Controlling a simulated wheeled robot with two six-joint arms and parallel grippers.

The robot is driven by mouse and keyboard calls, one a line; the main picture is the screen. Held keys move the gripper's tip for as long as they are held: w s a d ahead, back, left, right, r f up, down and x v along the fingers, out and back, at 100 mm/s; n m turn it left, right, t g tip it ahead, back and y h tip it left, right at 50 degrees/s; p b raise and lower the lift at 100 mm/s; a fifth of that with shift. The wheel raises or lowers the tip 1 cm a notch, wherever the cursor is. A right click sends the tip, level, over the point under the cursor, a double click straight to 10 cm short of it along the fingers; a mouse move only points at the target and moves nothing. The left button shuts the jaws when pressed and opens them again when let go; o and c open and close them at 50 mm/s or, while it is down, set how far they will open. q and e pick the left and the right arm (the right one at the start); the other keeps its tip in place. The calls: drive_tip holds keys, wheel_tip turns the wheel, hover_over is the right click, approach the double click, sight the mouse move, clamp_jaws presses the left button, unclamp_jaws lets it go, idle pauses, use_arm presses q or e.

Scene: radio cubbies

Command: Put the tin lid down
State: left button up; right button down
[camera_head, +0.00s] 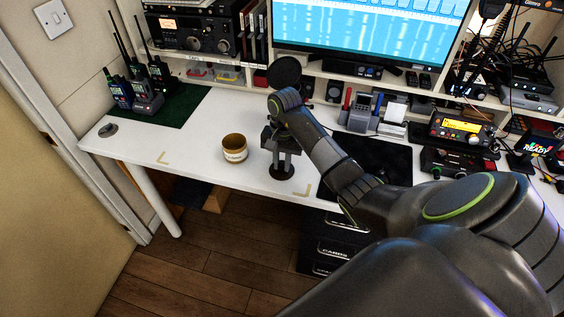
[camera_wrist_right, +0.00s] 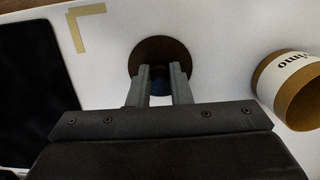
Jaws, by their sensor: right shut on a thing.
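The tin lid (camera_head: 281,174) is a dark brown disc with a knob, just over or on the white desk's front part; I cannot tell whether it touches. My right gripper (camera_head: 282,160) is shut on the lid's knob from above. In the right wrist view the lid (camera_wrist_right: 160,44) lies beyond the fingertips (camera_wrist_right: 160,72), with a bluish knob between them. The open tin (camera_head: 235,148), tan with a white label, stands upright left of the lid; the right wrist view shows it at the right (camera_wrist_right: 286,86). My left gripper is not in view.
Tan corner marks (camera_head: 302,191) are on the white desk (camera_head: 200,165). A black mat (camera_head: 372,160) lies right of the lid. Handheld radios (camera_head: 147,93) stand on a green mat (camera_head: 181,107) at left. A monitor (camera_head: 375,35) and cubbies are behind. Clear desk surrounds the tin.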

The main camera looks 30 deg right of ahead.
drive_tip(key=c, duration=1.8)
unclamp_jaws()
drive_tip(key=shift+f, duration=0.15)
drive_tip(key=o, duration=0.5)
